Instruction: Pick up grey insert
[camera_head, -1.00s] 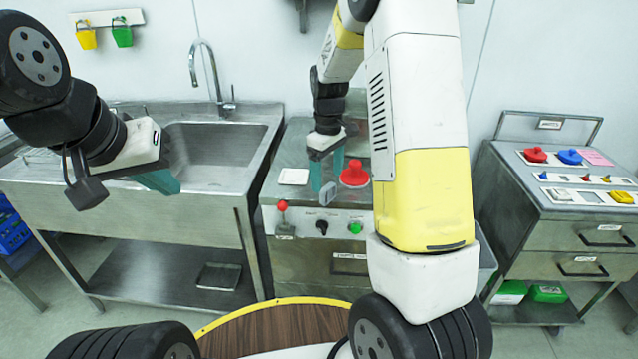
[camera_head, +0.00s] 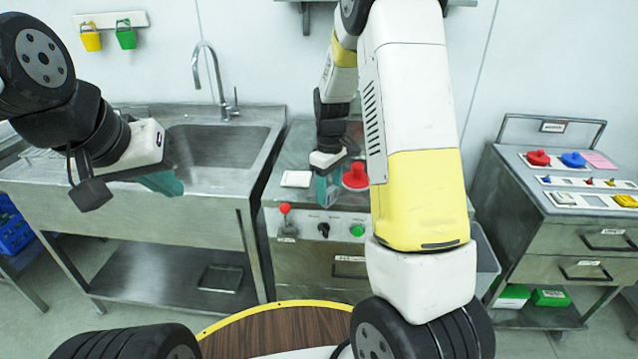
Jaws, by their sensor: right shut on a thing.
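The grey insert (camera_head: 333,197) is at the front of the steel cabinet top, left of the red knob-shaped piece (camera_head: 355,176). My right gripper (camera_head: 327,191) reaches down over it and is shut on it. The teal fingers cover most of the insert, and I cannot tell whether it still touches the surface. My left gripper (camera_head: 163,184) hangs in front of the sink with a teal fingertip showing. I cannot tell whether its fingers are apart.
A sink (camera_head: 215,150) stands left. A cart (camera_head: 560,215) with coloured pieces stands right.

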